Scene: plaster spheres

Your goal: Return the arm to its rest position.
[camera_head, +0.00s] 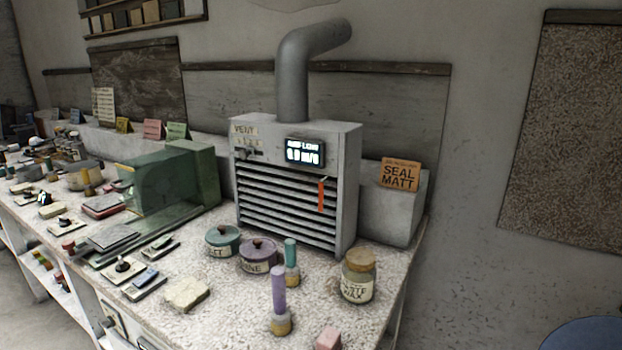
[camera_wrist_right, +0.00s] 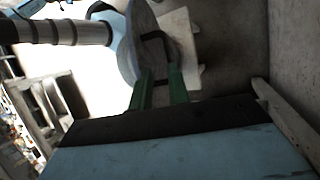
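My right gripper (camera_wrist_right: 160,78) shows in the right wrist view as two green fingers set apart, with a gap between them and nothing held. It is over the floor, away from the bench top. The wrist body fills the bottom of that view. Neither arm's gripper shows in the head view, and my left gripper is in no frame. A rounded blue shape at the lower right corner of the head view may be part of me.
A speckled bench (camera_head: 225,310) bears a grey vent box (camera_head: 290,180), a teal pot (camera_head: 222,241), a purple pot (camera_head: 258,254), a wax jar (camera_head: 358,275), a purple-handled tool (camera_head: 279,300) and a pink block (camera_head: 328,339). The floor right of the bench looks clear.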

